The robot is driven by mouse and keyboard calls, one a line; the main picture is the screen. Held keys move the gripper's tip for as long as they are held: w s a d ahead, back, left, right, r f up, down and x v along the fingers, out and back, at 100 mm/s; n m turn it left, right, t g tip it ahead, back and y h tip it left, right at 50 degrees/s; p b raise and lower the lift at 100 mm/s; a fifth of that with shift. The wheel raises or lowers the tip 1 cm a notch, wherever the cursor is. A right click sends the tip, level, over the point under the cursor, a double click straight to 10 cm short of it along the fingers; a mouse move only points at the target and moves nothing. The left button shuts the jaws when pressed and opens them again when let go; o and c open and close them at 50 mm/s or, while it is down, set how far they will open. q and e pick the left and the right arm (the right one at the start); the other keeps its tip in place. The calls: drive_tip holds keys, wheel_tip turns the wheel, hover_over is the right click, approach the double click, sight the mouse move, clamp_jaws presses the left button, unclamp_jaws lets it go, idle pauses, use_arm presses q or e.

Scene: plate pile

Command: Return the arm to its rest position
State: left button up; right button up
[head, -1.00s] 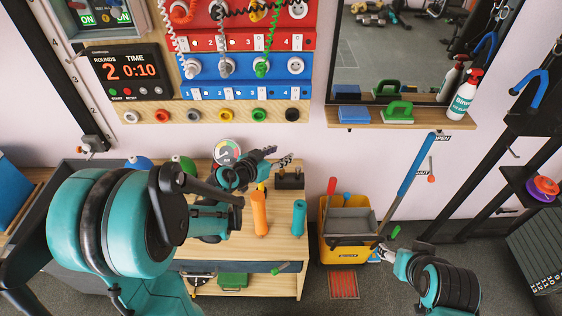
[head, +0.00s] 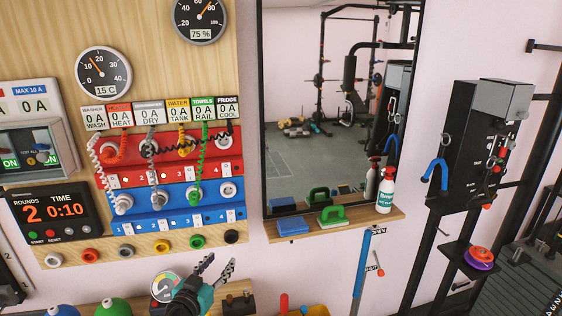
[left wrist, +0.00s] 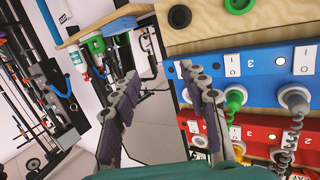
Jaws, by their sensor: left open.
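My left gripper (head: 218,266) is at the bottom of the head view, teal and dark, its two fingers spread and nothing between them. It is in front of the wall, beside a small round gauge (head: 165,286) and below the socket board. In the left wrist view the same gripper (left wrist: 160,78) shows its two dark padded fingers apart and empty. My right gripper is out of view, as is most of my left arm.
The socket board holds a blue socket panel (head: 170,208) and hanging coiled cords. A shelf (head: 360,226) below the mirror (head: 345,120) carries a blue sponge (head: 292,226), a green-handled brush (head: 331,215) and a spray bottle (head: 385,190). A black rack stands right.

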use_arm(q)
drive_tip(key=s+a+r+n+t+y, duration=0.25)
drive_tip(key=a+r+y, duration=0.2)
drive_tip(key=r, duration=0.35)
drive_tip(key=s+a+f+n+g+y, duration=0.1)
drive_tip(key=s+a+n+g+y, duration=0.2)
drive_tip(key=s+a+n+y, duration=0.1)
drive_tip(key=s+d+f+m+g+h, duration=0.1)
drive_tip(key=s+d+f+g+h, duration=0.1)
drive_tip(key=s+d+f+g, duration=0.2)
drive_tip(key=s+d+f+m+g+h, duration=0.2)
drive_tip(key=s+d+f+g+h, duration=0.1)
drive_tip(key=s+f, duration=0.7)
drive_tip(key=s+d+g, duration=0.1)
drive_tip(key=s+d, duration=0.1)
drive_tip(key=s, duration=0.1)
drive_tip(key=shift+d+f, duration=0.15)
drive_tip(key=shift+d, duration=0.1)
